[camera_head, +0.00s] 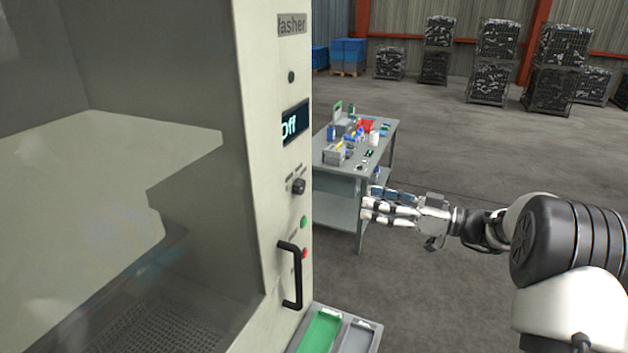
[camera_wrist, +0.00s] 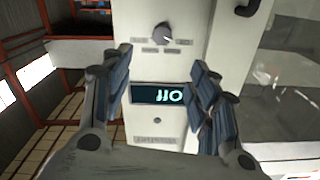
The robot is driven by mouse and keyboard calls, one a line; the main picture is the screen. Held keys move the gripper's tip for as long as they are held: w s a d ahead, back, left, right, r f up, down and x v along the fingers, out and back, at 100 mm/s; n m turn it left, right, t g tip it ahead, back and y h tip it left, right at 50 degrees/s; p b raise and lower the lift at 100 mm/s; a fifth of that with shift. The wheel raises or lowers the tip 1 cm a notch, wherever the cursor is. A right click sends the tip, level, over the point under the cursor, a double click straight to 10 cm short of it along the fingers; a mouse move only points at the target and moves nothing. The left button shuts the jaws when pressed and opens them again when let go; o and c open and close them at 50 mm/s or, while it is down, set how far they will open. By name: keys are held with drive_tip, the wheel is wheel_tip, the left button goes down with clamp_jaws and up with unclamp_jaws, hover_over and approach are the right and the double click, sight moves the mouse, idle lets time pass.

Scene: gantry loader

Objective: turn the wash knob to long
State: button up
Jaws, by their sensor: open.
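The wash knob (camera_head: 299,186) is a small dark round knob on the washer's front panel, with small label plates around it. It also shows in the wrist view (camera_wrist: 163,34), above the display in that upside-down picture. Its labels are too small to read. My gripper (camera_head: 368,206) is open and empty, to the right of the panel and apart from the knob. In the wrist view the fingers (camera_wrist: 160,75) frame the display, with the knob beyond their tips.
Below the knob are a green button (camera_head: 304,222), a red button (camera_head: 305,253) and a black door handle (camera_head: 291,275). A green tray (camera_head: 319,333) lies at the washer's foot. A grey workbench (camera_head: 386,135) with several items stands behind my gripper. Open floor lies beyond.

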sight(303, 187)
drive_tip(key=p+x, duration=0.2)
drive_tip(key=x, duration=1.5)
drive_tip(key=shift+s+a, duration=0.1)
drive_tip(key=shift+s, duration=0.05)
drive_tip(key=shift+c, duration=0.4)
drive_tip(key=c, duration=1)
